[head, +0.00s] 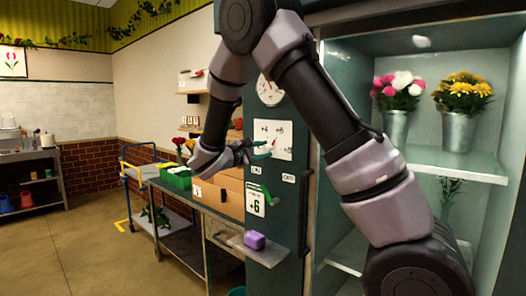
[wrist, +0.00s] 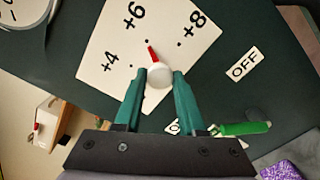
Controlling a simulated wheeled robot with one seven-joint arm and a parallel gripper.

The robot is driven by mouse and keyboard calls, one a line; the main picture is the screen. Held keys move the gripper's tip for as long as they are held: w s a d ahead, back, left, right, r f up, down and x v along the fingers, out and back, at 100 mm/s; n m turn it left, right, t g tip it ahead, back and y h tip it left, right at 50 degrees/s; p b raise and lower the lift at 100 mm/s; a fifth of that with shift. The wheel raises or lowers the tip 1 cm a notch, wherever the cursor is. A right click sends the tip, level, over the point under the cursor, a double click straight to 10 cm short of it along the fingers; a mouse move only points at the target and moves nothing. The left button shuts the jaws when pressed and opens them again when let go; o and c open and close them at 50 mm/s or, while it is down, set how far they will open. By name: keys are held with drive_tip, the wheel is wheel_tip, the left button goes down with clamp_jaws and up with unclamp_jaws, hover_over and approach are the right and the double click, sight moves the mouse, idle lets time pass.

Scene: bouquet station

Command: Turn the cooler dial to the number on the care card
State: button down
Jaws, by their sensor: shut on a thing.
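The cooler dial is a white round knob (wrist: 159,76) with a red pointer, on a white plate (wrist: 105,55) marked +4, +6 and +8. The pointer leans toward the +6 mark in the wrist view. The plate (head: 283,133) also shows on the dark green cooler front in the head view. My gripper (wrist: 158,78) has its green fingers on both sides of the knob, shut on it. In the head view my gripper (head: 266,150) reaches the plate from the left. The care card (head: 255,203) hangs below the plate and reads +6.
A green clip (head: 261,190) holds the card; an OFF label (wrist: 244,64) is beside the plate. A shelf with a purple block (head: 254,240) juts out below. A round gauge (head: 269,90) sits above.

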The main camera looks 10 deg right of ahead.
idle(0.4)
drive_tip(key=c, duration=0.5)
unclamp_jaws()
drive_tip(key=v, duration=1)
drive_tip(key=shift+s+a, duration=0.2)
drive_tip(key=shift+a, duration=0.1)
